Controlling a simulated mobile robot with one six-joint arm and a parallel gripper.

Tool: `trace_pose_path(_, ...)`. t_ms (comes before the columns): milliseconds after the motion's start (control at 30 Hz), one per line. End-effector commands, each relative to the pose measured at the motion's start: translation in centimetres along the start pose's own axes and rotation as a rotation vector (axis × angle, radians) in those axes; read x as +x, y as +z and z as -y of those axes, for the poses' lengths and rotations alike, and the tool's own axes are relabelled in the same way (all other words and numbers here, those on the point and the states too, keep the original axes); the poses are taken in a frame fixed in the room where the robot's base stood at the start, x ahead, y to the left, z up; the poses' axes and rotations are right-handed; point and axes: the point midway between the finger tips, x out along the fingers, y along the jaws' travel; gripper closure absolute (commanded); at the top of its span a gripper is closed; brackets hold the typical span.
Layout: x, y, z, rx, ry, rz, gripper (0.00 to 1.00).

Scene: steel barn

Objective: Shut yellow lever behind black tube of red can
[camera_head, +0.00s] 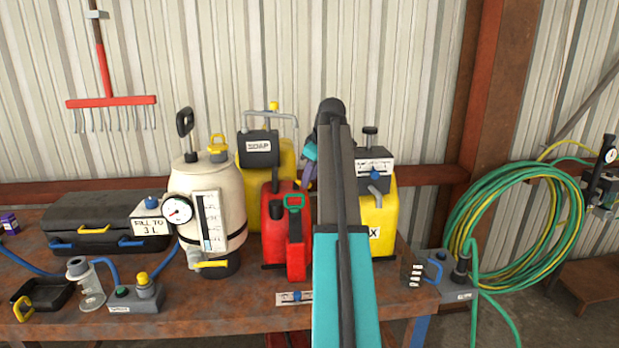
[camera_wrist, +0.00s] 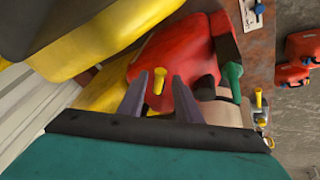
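The red can (camera_head: 297,258) stands on the bench at the middle, with a green handle (camera_head: 294,201) on top. In the wrist view the red can (camera_wrist: 170,50) fills the middle, its green handle (camera_wrist: 232,82) at right. The yellow lever (camera_wrist: 159,76) rises from the can's top; a short black part (camera_wrist: 207,87), which looks like the black tube, is right of it. My gripper (camera_wrist: 158,92) is open, its two purple fingers on either side of the lever with gaps. In the head view my arm hides the lever, and my gripper (camera_head: 309,172) is partly visible behind the can.
A yellow can (camera_head: 278,165) stands behind, and another (camera_head: 380,215) to the right. A cream tank (camera_head: 208,195) with a gauge is close at left. A labelled switch plate (camera_head: 294,297) is at the bench's front edge. A coiled hose (camera_head: 460,225) hangs at right.

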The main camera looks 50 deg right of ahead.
Motion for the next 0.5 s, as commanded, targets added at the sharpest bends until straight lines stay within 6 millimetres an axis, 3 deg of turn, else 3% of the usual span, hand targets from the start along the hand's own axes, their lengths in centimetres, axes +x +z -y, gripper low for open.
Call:
trace_pose_path(200,1.14,0.01,0.01,0.0,0.0,0.0,0.69)
trace_pose_path(500,1.24,0.01,0.01,0.0,0.0,0.0,0.69)
